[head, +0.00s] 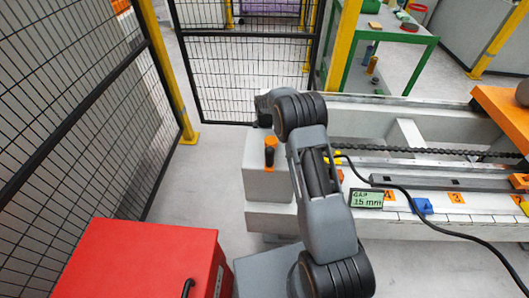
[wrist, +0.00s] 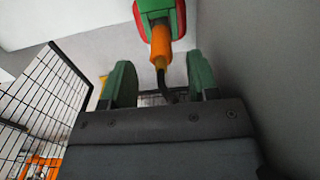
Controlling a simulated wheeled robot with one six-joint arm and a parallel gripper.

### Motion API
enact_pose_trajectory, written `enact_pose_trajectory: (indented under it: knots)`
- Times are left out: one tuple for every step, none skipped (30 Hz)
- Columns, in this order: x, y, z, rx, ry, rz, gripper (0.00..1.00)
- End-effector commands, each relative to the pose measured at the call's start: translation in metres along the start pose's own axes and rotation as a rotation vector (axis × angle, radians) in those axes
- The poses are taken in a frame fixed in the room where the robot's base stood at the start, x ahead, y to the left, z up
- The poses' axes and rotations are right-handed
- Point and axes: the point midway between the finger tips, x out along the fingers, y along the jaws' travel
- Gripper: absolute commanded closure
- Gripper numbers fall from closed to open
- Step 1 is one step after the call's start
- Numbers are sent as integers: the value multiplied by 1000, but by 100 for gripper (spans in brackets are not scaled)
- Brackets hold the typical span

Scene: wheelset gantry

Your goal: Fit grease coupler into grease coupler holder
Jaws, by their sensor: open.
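In the wrist view my gripper (wrist: 160,78) is open, its two green fingers well apart. An orange cylinder (wrist: 160,45) with a paler narrow end and a dark hose, which looks like the grease coupler, lies just beyond the fingertips. The hose runs down between the fingers, and neither finger visibly touches the cylinder. The cylinder's far end meets a green, red-edged piece (wrist: 158,12), cut by the picture's top; I cannot tell whether this is the holder. In the head view my gripper is hidden behind my arm, and no coupler holder can be made out for certain.
A black cable (head: 410,200) crosses the gantry bench beside a small display (head: 366,198). A red cabinet (head: 140,260) is front left. Mesh fencing (head: 75,110) bounds the left.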

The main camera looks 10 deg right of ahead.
Motion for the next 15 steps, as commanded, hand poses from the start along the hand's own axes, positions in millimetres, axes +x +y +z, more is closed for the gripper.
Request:
enact_pose_trajectory:
  knots:
    - [9,-1,-1,0,-1,-3,45]
    - [13,-1,-1,0,-1,-3,45]
    - [19,-1,-2,0,-1,-2,45]
    - [23,-1,-2,0,-1,-2,45]
    - [27,-1,-2,0,-1,-2,45]
    - [32,-1,-2,0,-1,-2,45]
    - [34,-1,-2,1,0,-2,45]
    - [36,-1,-2,1,0,-1,45]
    - [38,-1,-2,1,0,0,45]
    - [38,-1,-2,1,0,0,45]
    - [38,0,-2,1,0,0,45]
    - [38,0,-2,1,0,1,45]
    - [38,0,-2,1,0,1,45]
    - [38,-1,-2,1,0,0,45]
    - [38,-1,-2,1,0,0,45]
